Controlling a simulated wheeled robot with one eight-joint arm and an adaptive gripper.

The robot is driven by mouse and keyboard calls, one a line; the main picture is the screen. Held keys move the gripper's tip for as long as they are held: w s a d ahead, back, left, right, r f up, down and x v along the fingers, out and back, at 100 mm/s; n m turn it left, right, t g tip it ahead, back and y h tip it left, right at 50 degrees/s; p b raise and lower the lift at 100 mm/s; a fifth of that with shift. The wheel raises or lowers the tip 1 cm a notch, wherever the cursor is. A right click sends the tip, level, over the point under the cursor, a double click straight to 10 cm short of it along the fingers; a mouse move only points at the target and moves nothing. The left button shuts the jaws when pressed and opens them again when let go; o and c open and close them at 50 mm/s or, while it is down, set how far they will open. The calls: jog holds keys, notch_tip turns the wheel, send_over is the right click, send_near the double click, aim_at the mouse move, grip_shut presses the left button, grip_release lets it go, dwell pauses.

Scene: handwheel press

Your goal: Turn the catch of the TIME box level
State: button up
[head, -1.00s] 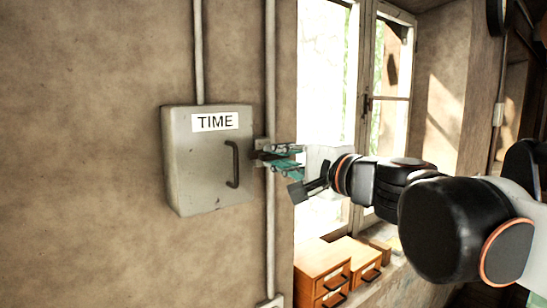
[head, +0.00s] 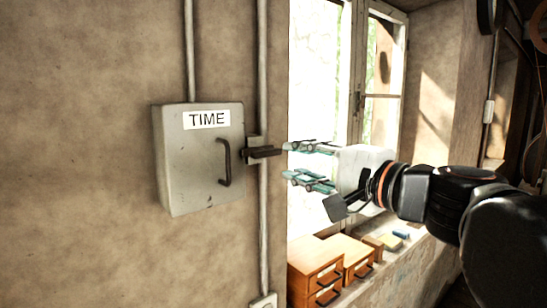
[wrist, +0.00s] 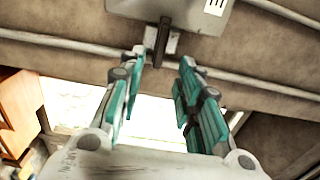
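The grey TIME box (head: 198,160) hangs on the wall with its door shut and a dark curved handle (head: 226,162) on the front. The catch (head: 264,152), a dark bar on a small plate at the box's right side, sticks out to the right and looks about level. In the wrist view the catch (wrist: 162,42) is beyond my fingertips, and part of the box (wrist: 180,12) shows at the top. My gripper (head: 308,164) is open and empty, to the right of the catch and apart from it. It also shows in the wrist view (wrist: 160,68).
A vertical pipe (head: 262,90) runs down the wall behind the catch, and another (head: 190,50) rises above the box. A window (head: 345,60) is behind my gripper. Small wooden drawers (head: 316,268) stand on the sill below. The wall left of the box is clear.

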jog(key=shift+v, duration=2)
jog(key=shift+f, duration=0.1)
jog(key=s+f+n+g+h+b, duration=0.25)
jog(key=f+b, duration=0.65)
jog(key=f, duration=1)
jog(key=s+f+n+g+h+b, duration=0.1)
jog(key=s+f+n+g+b, duration=0.2)
jog(key=f+b, duration=1.15)
jog(key=s+d+f+n+h+b, duration=0.1)
jog(key=d+f+n+h+b, duration=0.1)
jog(key=f, duration=0.9)
jog(key=s+d+f+n+g+h+b, duration=0.1)
jog(key=s+d+f+n+h+b, duration=0.1)
jog(key=f, duration=0.8)
jog(key=s+d+f+n+g+h+b, duration=0.1)
jog(key=d+f+b, duration=0.3)
jog(key=f, duration=0.7)
jog(key=shift+s+d+f+n+h+b, duration=0.3)
jog(key=shift+n+h+b, duration=0.2)
jog(key=shift+h, duration=0.25)
jog(key=shift+a, duration=0.1)
